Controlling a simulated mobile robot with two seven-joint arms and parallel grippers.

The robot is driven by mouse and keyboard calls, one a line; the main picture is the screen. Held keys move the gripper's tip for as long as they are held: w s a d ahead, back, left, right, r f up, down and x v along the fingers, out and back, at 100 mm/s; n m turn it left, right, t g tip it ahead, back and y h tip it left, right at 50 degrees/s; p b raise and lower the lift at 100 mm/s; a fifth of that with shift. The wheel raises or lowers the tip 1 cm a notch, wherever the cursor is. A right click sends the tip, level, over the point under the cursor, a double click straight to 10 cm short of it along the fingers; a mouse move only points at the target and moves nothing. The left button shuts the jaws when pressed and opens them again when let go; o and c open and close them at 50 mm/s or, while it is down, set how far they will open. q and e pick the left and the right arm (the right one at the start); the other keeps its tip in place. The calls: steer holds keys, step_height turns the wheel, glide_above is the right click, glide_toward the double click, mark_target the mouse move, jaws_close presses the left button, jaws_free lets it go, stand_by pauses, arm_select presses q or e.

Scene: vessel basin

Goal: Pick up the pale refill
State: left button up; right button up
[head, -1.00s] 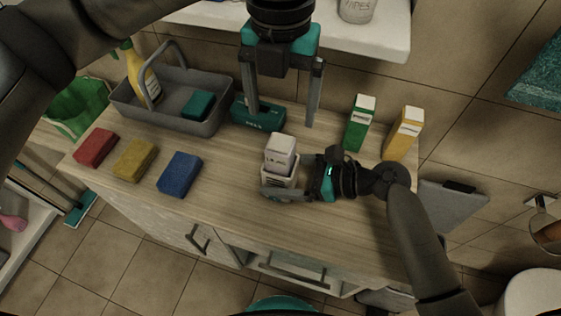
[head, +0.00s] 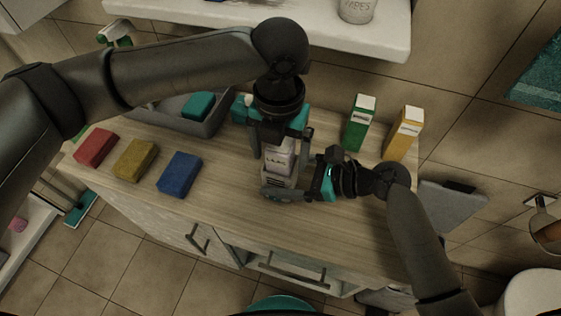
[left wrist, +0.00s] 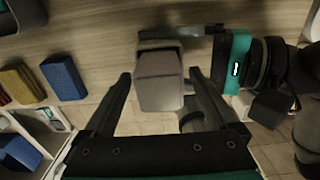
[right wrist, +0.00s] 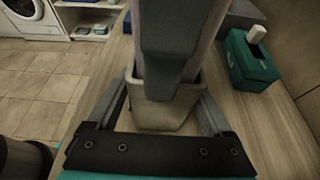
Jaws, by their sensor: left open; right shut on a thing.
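The pale refill (head: 278,162) is a pale block with dark lettering, standing upright in a light holder (right wrist: 160,115) above the counter. My right gripper (head: 282,184) is shut on this holder from the right. My left gripper (head: 279,156) comes down from above, open, with its fingers on either side of the refill. In the left wrist view the refill (left wrist: 160,82) lies between the open fingers, with a gap visible on each side. In the right wrist view a left finger hides much of the refill. The refill's lower part is hidden inside the holder.
Red (head: 96,148), yellow (head: 135,160) and blue (head: 180,174) sponges lie at the counter's left. A grey caddy (head: 208,127) stands behind them. A teal box (right wrist: 250,62) is behind my left gripper. Green (head: 359,124) and orange (head: 403,134) cartons stand at the right back.

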arm_select(q)
steer(key=shift+c, duration=0.3)
steer(key=c, duration=1.4)
